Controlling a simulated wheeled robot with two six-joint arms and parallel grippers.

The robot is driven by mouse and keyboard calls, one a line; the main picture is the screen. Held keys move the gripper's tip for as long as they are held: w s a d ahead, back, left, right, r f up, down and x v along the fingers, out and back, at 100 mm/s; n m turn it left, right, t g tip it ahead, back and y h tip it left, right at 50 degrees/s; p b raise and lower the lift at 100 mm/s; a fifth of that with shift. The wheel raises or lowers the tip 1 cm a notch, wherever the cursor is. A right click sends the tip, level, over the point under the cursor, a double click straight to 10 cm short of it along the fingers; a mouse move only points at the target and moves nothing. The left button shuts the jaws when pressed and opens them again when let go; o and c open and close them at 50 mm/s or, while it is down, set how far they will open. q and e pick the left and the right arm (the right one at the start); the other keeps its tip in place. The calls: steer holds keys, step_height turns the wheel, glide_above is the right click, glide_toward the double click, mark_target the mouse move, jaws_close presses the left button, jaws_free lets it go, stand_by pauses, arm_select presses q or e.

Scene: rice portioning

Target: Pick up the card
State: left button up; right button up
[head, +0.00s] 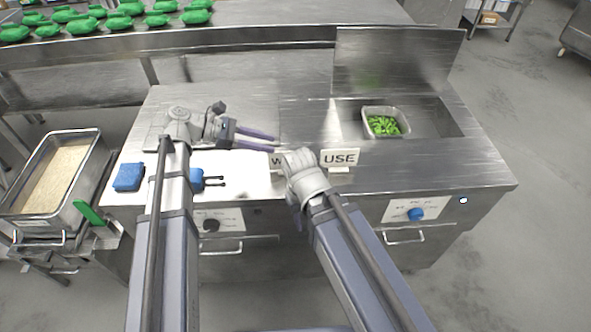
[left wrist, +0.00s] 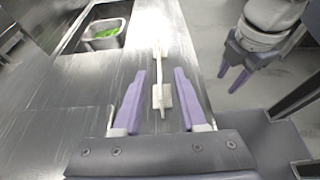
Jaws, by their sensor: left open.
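My left gripper (head: 274,143) is open and empty, just behind the card's left end. In the left wrist view the card (left wrist: 161,52) shows nearly edge-on, running ahead from between the open fingers (left wrist: 160,82), with a gap on each side.
A metal container (head: 366,112) of green pieces sits in the recessed well at right. A rice-filled tray (head: 97,150) stands far left. The counter's right front is clear.

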arm_select(q)
steer(key=f+b, duration=0.1)
steer(key=d+f+b, duration=0.1)
steer(key=f, duration=0.1)
steer(key=shift+d, duration=0.1)
steer(key=shift+b+x, duration=1.55)
steer(key=shift+x, duration=2.3)
steer(key=shift+w, duration=0.15)
jaws_close()
